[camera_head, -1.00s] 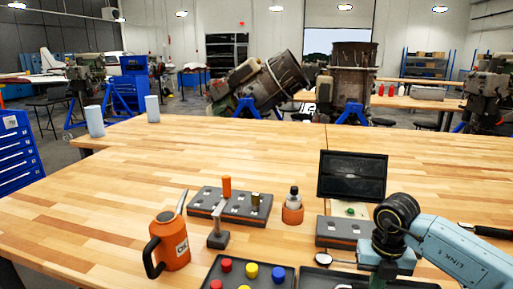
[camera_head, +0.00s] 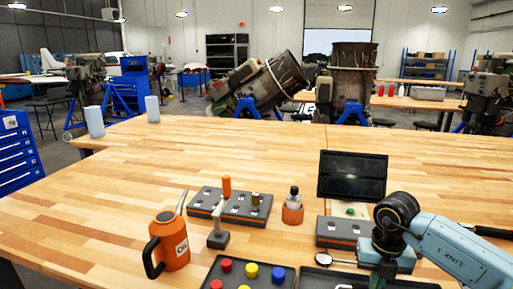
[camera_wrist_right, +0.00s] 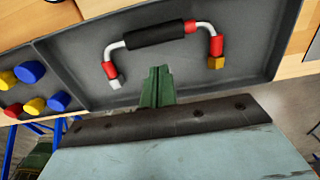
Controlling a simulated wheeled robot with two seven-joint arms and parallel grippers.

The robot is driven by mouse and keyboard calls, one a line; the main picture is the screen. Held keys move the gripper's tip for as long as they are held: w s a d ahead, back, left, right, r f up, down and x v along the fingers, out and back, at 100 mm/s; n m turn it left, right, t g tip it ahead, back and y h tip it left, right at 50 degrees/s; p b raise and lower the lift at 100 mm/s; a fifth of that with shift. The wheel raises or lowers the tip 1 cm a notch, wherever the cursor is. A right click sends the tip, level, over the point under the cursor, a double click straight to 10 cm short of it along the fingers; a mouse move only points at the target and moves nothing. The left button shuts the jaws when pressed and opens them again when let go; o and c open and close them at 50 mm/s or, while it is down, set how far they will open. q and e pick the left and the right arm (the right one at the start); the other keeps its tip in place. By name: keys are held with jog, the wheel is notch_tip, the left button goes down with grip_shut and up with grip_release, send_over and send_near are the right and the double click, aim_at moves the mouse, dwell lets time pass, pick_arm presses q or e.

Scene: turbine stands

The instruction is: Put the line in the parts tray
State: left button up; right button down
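The line is a bent silver tube with a black sleeve (camera_wrist_right: 155,34), red collars and hex ends. In the right wrist view it lies on the floor of a dark grey tray (camera_wrist_right: 240,72). That tray shows at the bottom edge of the head view (camera_head: 318,272), partly cut off and behind my arm. My right gripper's green fingers (camera_wrist_right: 158,86) are close together over the tray, just short of the line, with nothing seen between them. In the head view the right gripper (camera_head: 380,277) is at the bottom edge. My left gripper is not in view.
A tray with red, yellow and blue caps (camera_head: 252,270) adjoins on the left. An orange oil jug (camera_head: 172,245), a grey block with fittings (camera_head: 230,205), an orange-based bottle (camera_head: 293,208) and a dark screen (camera_head: 352,176) stand behind.

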notch_tip(320, 180, up, 8)
jog(key=p, duration=0.5)
jog(key=shift+p, duration=0.35)
